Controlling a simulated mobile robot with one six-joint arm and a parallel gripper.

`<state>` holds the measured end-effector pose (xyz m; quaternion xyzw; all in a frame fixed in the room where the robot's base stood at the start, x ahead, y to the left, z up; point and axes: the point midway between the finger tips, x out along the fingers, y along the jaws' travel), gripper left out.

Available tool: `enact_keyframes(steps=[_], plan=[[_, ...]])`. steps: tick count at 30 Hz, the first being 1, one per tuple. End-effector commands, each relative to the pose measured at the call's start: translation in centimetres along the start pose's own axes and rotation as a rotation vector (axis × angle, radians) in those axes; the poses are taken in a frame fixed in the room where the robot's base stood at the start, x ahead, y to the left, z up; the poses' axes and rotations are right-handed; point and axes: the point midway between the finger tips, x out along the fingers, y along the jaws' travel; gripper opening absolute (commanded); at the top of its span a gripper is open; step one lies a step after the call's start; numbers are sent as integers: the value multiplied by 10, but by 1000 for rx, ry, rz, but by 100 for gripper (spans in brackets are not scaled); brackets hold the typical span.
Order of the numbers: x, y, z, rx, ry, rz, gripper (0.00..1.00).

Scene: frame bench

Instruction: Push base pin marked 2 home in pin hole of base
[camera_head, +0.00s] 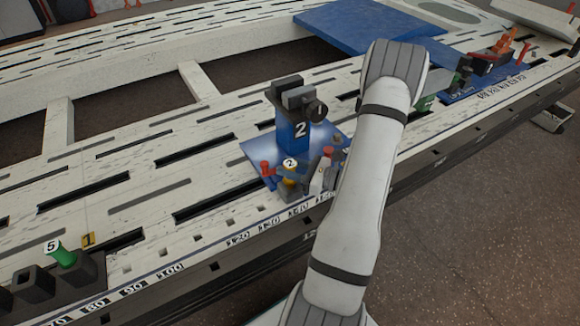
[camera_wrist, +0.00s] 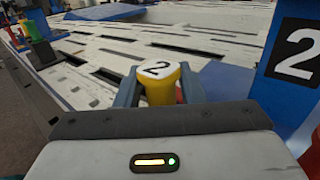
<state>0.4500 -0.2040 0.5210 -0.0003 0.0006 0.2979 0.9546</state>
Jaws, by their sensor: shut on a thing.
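The yellow base pin with a white top marked 2 (camera_wrist: 158,82) stands between my fingers in the wrist view. My gripper (camera_wrist: 160,92) is shut on it, one blue-grey finger on each side. In the head view the pin's marked top (camera_head: 289,163) shows at the front of the blue base plate (camera_head: 262,150), above a small dark block. The pin's lower end and its pin hole are hidden, so I cannot tell how deep it sits. A blue post marked 2 (camera_head: 293,136) with a dark clamp on top stands behind it; it also shows in the wrist view (camera_wrist: 285,60).
A red pin (camera_head: 266,168) stands left of the yellow pin. A green pin marked 5 (camera_head: 62,255) is in a dark block at the lower left. More clamps and pins (camera_head: 490,60) stand at the right. The slotted white bench (camera_head: 150,185) is mostly clear on the left.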

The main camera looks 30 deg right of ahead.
Motion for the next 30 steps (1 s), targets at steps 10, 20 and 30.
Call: enact_keyframes(steps=[10,20,30], plan=[[0,0,-9,-1,-1,0,5],[0,0,-18,0,-1,0,5],[0,0,-22,0,-1,0,42]])
